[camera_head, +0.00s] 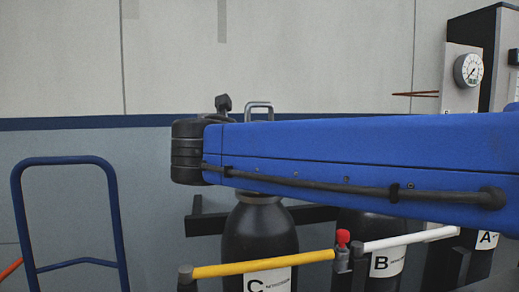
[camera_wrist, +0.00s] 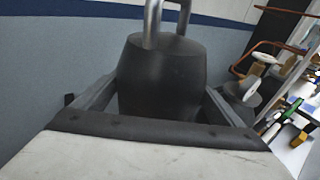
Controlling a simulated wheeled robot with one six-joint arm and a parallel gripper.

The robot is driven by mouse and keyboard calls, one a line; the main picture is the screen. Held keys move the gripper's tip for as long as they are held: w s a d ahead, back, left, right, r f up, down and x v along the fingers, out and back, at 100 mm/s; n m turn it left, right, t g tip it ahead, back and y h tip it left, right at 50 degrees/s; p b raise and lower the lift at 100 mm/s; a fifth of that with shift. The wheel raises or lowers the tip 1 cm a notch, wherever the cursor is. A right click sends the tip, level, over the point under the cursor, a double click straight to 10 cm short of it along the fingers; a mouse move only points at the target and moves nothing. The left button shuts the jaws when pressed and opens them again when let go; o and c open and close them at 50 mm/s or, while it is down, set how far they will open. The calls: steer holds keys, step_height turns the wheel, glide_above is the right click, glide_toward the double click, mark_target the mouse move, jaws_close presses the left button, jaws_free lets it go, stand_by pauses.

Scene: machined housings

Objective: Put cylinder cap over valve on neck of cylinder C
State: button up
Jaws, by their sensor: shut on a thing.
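The cylinder cap (camera_wrist: 165,75) is a dark grey tapered cup with a metal loop handle on top. My gripper (camera_wrist: 158,100) is shut on it, one finger on each side, and the cap looks upright. In the head view the loop handle (camera_head: 259,107) shows above my blue arm, roughly in line with the neck of cylinder C. Cylinder C (camera_head: 259,232) is black and stands upright with a white "C" label. The cap's body, the valve and the top of the neck are hidden behind my arm. I cannot tell whether the cap touches the neck.
Cylinder B (camera_head: 378,225) and cylinder A (camera_head: 484,248) stand to the right. A yellow bar (camera_head: 264,263) and a white bar (camera_head: 409,239) cross in front, with a red knob (camera_head: 343,237) between. A blue tubular frame (camera_head: 66,160) stands left. A gauge (camera_head: 467,69) is upper right.

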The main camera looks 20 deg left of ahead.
steer(key=shift+f, duration=1)
steer(key=o, duration=1.3)
steer(key=shift+f, duration=0.1)
steer(key=s+r, duration=0.1)
steer(key=s, duration=0.4)
steer(key=s+r, duration=0.1)
steer(key=s, duration=1.1)
steer(key=shift+s+r, duration=0.1)
steer(key=shift+r, duration=0.3)
steer(key=shift+s, duration=0.1)
